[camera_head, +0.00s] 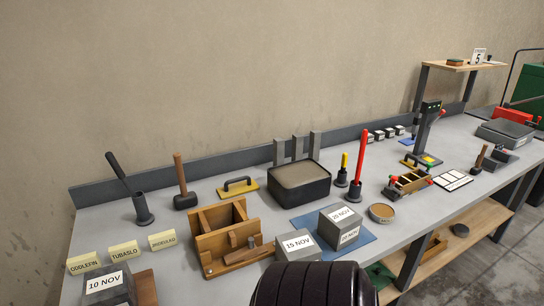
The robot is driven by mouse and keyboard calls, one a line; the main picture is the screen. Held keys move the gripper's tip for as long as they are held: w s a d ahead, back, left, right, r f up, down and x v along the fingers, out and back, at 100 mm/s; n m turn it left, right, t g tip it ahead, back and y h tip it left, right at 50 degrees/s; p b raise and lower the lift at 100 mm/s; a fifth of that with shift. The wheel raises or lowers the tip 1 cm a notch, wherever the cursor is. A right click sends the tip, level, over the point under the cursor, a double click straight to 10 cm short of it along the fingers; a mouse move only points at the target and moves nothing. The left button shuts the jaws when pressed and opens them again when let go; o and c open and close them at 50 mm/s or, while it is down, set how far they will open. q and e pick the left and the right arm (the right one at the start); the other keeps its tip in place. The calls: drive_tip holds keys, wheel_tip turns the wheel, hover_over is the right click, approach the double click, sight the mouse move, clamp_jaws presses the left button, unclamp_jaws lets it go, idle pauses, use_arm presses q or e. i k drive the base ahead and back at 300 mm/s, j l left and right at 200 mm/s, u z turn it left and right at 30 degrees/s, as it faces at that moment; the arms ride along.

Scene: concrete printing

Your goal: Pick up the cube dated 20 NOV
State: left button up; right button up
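The grey cube labelled 20 NOV (326,231) stands on a blue mat (367,238) at the front middle of the bench, with white labels on its top and front. A second grey cube labelled 15 NOV (289,258) is just left of it, its lower part hidden by a black ribbed part, likely mine. A third cube labelled 10 NOV (122,290) is at the lower left, cut by the frame edge. Neither of my grippers is in view.
A wooden mould (205,245) stands left of the cubes, and a black tub (299,197) behind them. A round tin (381,212) is right of the mat. Several tools and name cards (123,251) line the bench (110,215). A lower wooden shelf (485,220) shows at right.

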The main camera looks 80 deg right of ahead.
sight(339, 226)
drive_tip(key=z, duration=2.9)
